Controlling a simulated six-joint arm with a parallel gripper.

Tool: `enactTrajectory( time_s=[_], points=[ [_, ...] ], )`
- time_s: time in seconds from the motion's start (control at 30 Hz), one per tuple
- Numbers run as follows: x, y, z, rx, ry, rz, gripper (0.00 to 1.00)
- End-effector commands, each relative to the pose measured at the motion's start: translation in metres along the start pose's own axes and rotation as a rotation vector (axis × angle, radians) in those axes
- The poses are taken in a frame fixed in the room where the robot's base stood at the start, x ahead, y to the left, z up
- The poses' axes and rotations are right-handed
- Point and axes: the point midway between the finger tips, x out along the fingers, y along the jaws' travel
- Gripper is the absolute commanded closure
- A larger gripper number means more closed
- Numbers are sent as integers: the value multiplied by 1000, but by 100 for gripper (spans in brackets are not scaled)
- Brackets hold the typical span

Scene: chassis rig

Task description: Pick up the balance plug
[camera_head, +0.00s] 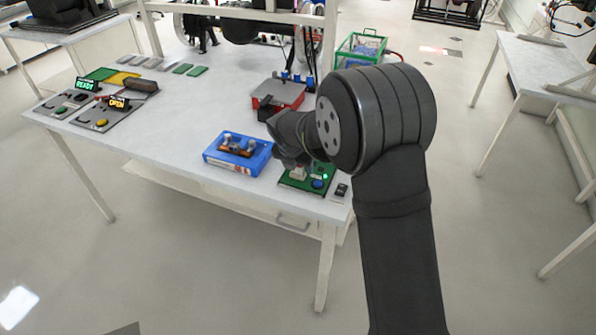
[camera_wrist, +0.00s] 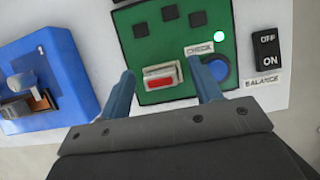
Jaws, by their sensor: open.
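A small pale connector with a red centre (camera_wrist: 163,78), seemingly the balance plug, sits on the green board (camera_wrist: 150,30) in the wrist view. My gripper (camera_wrist: 161,70) is open, with one blue-grey finger on each side of it and gaps between. I cannot tell how far above the board the fingertips are. In the head view the green board (camera_head: 296,183) lies at the table's front right corner. There my gripper (camera_head: 296,163) is over it and partly hides it.
A blue button (camera_wrist: 218,69) and a lit green light are right of the connector. An OFF/ON switch (camera_wrist: 266,50) labelled BALANCE is further right. A blue tray (camera_head: 213,155) stands close on the left. A red box (camera_head: 284,94) is behind.

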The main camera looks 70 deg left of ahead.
Motion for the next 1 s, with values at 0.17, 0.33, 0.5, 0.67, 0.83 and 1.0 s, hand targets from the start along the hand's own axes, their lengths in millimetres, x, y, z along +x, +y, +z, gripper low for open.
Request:
enactTrajectory(
  time_s=[0.17,0.33,0.5,0.67,0.83,1.0],
  points=[
    [1,0,0,0,-1,1,42],
    [1,0,0,0,-1,1,69],
    [0,0,0,0,-1,1,89],
    [0,0,0,0,-1,1,90],
    [-5,0,3,1,-1,1,90],
    [-24,0,11,1,-2,2,90]
  ],
)
